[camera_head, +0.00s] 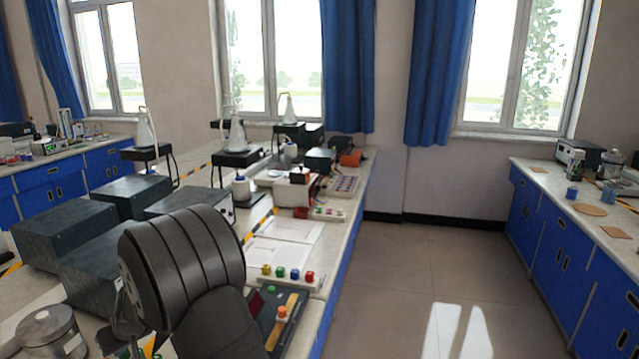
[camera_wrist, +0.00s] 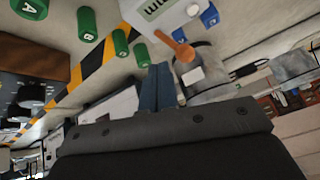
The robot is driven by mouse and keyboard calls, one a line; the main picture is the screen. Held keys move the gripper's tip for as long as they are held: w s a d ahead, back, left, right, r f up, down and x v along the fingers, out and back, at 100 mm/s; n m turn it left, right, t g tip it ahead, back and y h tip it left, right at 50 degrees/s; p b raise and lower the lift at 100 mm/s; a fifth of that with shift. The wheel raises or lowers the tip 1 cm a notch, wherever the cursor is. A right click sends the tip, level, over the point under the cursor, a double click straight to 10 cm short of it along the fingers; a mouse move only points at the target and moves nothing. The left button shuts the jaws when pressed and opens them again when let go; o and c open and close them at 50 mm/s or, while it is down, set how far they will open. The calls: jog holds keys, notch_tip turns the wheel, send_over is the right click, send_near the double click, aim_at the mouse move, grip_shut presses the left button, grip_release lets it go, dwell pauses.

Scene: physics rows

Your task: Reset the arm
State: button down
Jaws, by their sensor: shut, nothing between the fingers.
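My arm's dark, ribbed link fills the lower left of the head view and hides part of the bench behind it. My gripper (camera_wrist: 157,86) shows in the wrist view as two narrow blue-grey fingers side by side, shut with nothing between them. I cannot make out its fingertips in the head view. The fingers point toward the bench top, which appears tilted in the wrist view, and I see no contact with any object.
Dark boxes (camera_head: 132,192) and a metal canister (camera_head: 51,331) stand left of my arm. A block with coloured knobs (camera_head: 285,277) and papers (camera_head: 286,230) lie right of it. Green cylinders (camera_wrist: 86,23) and striped tape (camera_wrist: 97,62) show near the fingers. The floor aisle (camera_head: 420,270) is clear.

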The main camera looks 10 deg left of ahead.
jog(key=shift+s+a+f, duration=0.1)
jog(key=shift+s+a, duration=0.2)
jog(key=shift+s, duration=0.55)
jog(key=shift+w+d+g, duration=0.1)
jog(key=shift+w+g, duration=0.3)
jog(key=shift+w, duration=0.65)
jog(key=w+d+r+g, duration=0.2)
jog(key=w+d+r, duration=0.4)
jog(key=r, duration=0.3)
jog(key=shift+d+m, duration=0.4)
jog(key=shift+d, duration=0.4)
